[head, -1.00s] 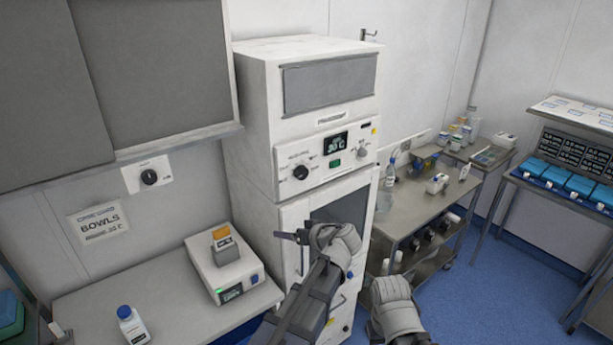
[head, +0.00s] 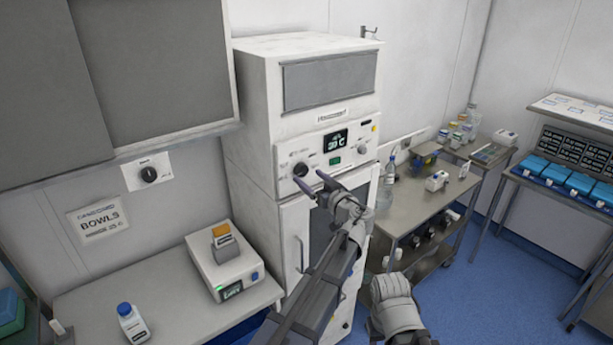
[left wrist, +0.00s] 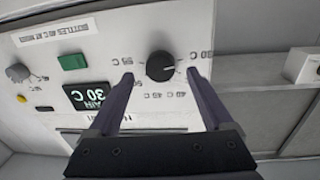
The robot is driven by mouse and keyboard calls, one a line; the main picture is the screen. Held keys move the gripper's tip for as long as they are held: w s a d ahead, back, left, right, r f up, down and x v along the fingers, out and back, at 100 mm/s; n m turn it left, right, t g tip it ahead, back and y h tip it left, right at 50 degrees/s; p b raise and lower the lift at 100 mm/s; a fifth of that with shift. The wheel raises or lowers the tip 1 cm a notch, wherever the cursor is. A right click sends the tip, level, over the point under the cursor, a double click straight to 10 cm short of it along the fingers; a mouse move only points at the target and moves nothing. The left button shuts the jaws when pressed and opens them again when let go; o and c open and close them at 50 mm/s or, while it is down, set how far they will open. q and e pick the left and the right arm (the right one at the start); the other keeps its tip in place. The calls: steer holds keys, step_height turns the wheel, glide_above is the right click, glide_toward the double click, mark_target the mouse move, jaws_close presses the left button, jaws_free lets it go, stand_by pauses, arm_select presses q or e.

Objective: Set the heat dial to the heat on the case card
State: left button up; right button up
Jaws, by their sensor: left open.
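The black heat dial (head: 300,169) is on the front of the white warming cabinet (head: 252,130). In the left wrist view the dial (left wrist: 160,66) has a white pointer line toward the right, near a 30 C mark. My left gripper (head: 310,180) is open before the panel. In the wrist view its fingertips (left wrist: 160,75) stand either side of the dial; contact cannot be told. The display (head: 335,141) reads 30 C. The case card (head: 97,220) on the left wall says BOWLS; its small heat figure is too blurred to read surely.
Another black knob (head: 149,175) is on a wall plate at left. A smaller grey knob (head: 362,149) and green button (head: 335,162) share the cabinet panel. A white device (head: 222,265) stands on the left bench. A cart with bottles (head: 430,205) stands right of the cabinet.

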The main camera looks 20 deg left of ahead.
mark_target(301, 170)
arm_select(q)
steer(key=shift+x, duration=1.35)
steer(key=shift+c, duration=0.2)
jaws_close()
